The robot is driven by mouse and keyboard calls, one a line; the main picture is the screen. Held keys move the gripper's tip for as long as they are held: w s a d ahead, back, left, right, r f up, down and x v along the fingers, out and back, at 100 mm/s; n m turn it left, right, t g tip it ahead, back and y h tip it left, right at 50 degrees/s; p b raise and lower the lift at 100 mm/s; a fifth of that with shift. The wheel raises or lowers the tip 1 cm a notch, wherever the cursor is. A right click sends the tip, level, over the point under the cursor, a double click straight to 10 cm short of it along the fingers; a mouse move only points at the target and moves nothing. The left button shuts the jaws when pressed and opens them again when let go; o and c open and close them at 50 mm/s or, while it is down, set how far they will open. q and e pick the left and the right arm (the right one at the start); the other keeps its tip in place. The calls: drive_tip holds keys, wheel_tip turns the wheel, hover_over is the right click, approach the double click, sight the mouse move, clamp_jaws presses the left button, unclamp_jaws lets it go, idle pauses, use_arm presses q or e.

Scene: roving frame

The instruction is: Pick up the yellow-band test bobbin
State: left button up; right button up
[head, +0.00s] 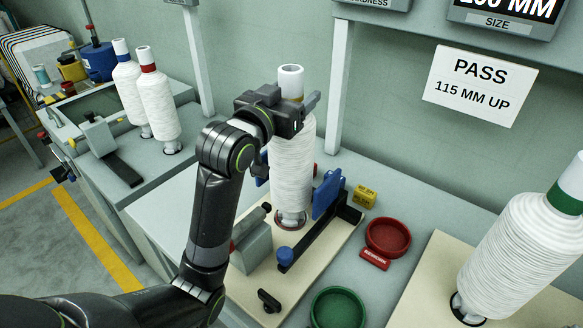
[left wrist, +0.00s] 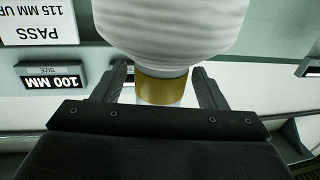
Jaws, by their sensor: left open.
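The yellow-band bobbin (head: 291,165) is wound with white thread and stands upright between blue pads on a beige board in the head view. Its white tube top rises above my left gripper (head: 287,105), which hides part of the neck. In the left wrist view, which is upside down, the yellow band (left wrist: 161,90) sits between the two dark fingers of my left gripper (left wrist: 160,76). The fingers are open, one on each side of the band, with a gap visible at each side. My right gripper is not in view.
A green-band bobbin (head: 523,255) stands at the right. Red (head: 388,237) and green (head: 338,309) bowls and a yellow block (head: 365,196) lie near the fixture. Blue-band (head: 129,85) and red-band (head: 157,105) bobbins stand on the left bench. A PASS sign (head: 480,85) hangs behind.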

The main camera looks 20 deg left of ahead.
use_arm(q)
drive_tip(key=shift+s+r, duration=0.1)
drive_tip(key=shift+c, duration=0.6)
clamp_jaws()
